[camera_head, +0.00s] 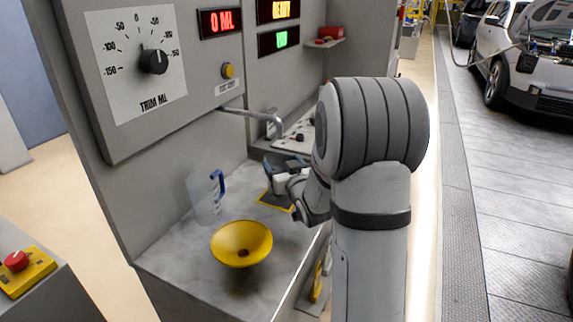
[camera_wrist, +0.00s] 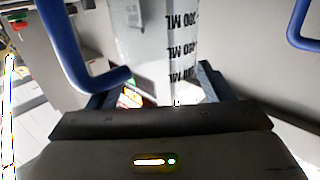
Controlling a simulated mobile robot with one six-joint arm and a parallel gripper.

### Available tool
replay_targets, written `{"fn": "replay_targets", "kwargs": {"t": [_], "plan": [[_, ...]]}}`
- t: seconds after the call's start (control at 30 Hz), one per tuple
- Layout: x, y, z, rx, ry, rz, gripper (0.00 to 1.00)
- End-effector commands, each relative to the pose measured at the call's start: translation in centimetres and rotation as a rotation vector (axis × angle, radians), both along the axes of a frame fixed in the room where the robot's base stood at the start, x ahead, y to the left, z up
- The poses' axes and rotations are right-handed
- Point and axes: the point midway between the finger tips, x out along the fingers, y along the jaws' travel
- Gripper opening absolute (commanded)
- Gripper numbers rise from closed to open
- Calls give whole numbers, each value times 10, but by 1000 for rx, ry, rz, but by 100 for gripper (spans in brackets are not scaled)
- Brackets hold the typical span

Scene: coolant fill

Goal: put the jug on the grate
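In the wrist view, a clear jug (camera_wrist: 150,40) with a blue handle (camera_wrist: 72,45) and black ML marks is between the two fingers of my gripper (camera_wrist: 163,74). The fingers appear closed against its sides. The marks read upside down in this view. In the head view my gripper (camera_head: 277,165) is over the counter below the spout, and the jug in it is hard to make out. A dark plate with yellow edges (camera_head: 266,198), which looks like the grate, lies below my gripper and is partly hidden by it.
Another clear jug with a blue handle (camera_head: 207,200) stands on the counter at left; its handle also shows in the wrist view (camera_wrist: 295,30). A yellow funnel (camera_head: 241,243) is in front. A metal spout (camera_head: 255,115) sticks out from the panel. A red display (camera_head: 220,21) reads 0 ML.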

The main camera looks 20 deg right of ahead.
Motion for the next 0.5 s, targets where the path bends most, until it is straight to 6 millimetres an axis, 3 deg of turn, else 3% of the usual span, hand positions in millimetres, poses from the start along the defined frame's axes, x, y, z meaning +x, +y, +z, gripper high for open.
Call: {"fn": "replay_targets", "kwargs": {"t": [0.2, 0.5], "plan": [[0, 1, 0, 0, 1, 1, 92], [0, 1, 2, 0, 1, 1, 93]]}}
